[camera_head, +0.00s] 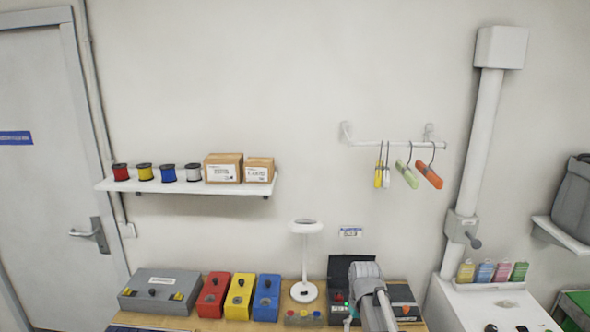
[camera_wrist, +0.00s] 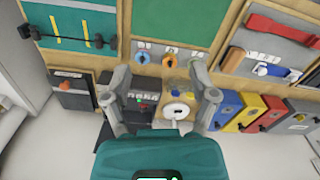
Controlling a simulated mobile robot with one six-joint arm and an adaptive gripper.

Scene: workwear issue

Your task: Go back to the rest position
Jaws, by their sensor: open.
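My gripper (camera_wrist: 159,82) shows in the wrist view with its two grey fingers spread wide apart and nothing between them. Its teal body fills the bottom middle of that view. Past the fingers lie the round white base of the lamp (camera_wrist: 177,111) and a dark case (camera_wrist: 142,102) with small buttons on the bench. In the head view a grey part of my arm rises at the bottom edge, in front of the dark case (camera_head: 341,270); the gripper's fingers cannot be made out there.
The bench holds red (camera_head: 213,295), yellow (camera_head: 239,296) and blue (camera_head: 266,297) boxes, a grey box (camera_head: 160,292) and a white lamp (camera_head: 305,262). A white cabinet (camera_head: 495,309) stands right.

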